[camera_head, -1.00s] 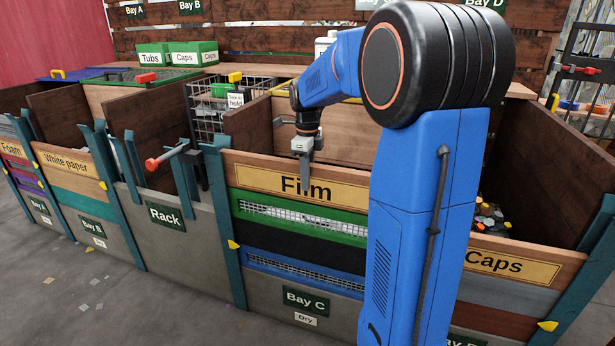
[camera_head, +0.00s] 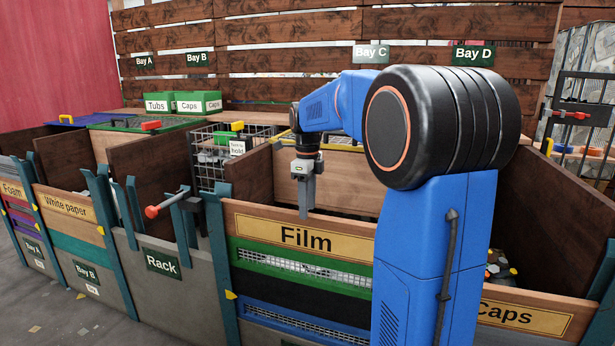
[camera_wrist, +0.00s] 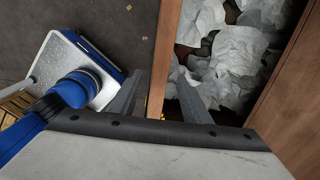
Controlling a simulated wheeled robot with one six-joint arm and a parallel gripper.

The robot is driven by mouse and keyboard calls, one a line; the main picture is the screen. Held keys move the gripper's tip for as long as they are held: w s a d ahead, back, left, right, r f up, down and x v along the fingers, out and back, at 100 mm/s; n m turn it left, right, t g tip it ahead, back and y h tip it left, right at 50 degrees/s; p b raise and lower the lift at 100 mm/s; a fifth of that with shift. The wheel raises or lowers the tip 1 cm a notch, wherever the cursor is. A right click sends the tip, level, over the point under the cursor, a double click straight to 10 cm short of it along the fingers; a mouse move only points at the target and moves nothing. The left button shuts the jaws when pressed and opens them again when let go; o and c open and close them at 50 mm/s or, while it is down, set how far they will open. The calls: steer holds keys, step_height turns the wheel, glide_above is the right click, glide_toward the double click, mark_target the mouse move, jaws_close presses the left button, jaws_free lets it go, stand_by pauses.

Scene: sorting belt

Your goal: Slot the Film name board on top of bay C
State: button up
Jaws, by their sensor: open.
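The Film name board (camera_head: 270,226) is a wooden plank with a yellow "Film" label. In the head view it lies level across the top of bay C's front, above a green-framed mesh panel (camera_head: 290,262). Its left end is at a teal post (camera_head: 223,240); its right end is hidden behind my arm. My gripper (camera_head: 304,214) is open and empty, pointing down just above the board's top edge. In the wrist view the board's edge (camera_wrist: 164,55) runs between the two spread fingers (camera_wrist: 160,100).
White crumpled sheets (camera_wrist: 228,60) lie inside the bay. The rack (camera_head: 160,240) with a red-ended clamp (camera_head: 165,207) stands left of bay C. The Caps board (camera_head: 525,315) is to the right. A wire basket (camera_head: 215,165) stands behind.

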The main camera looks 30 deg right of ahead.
step_height(320, 180, up, 10)
steer(key=shift+f, duration=0.2)
stand_by(0.6)
steer(key=s+a+f+n+t, duration=0.1)
steer(key=s+a+f+n, duration=0.2)
steer(key=s+a+n, duration=0.35)
steer(key=s+a+f+n+t, duration=0.1)
steer(key=s+a+f+n, duration=0.25)
steer(key=s+n, duration=0.5)
steer(key=s+a+f+n+t, duration=0.1)
steer(key=s+a+f+n, duration=0.2)
steer(key=s+f+n, duration=0.3)
steer(key=s+a+f+n+t, duration=0.1)
steer(key=s+a+f+n, duration=0.1)
steer(key=s+f+n, duration=0.4)
steer(key=s+n, duration=0.1)
steer(key=s, duration=0.2)
steer(key=shift+a+f+t, duration=0.25)
steer(key=shift+a+t, duration=0.15)
steer(key=shift+s, duration=0.1)
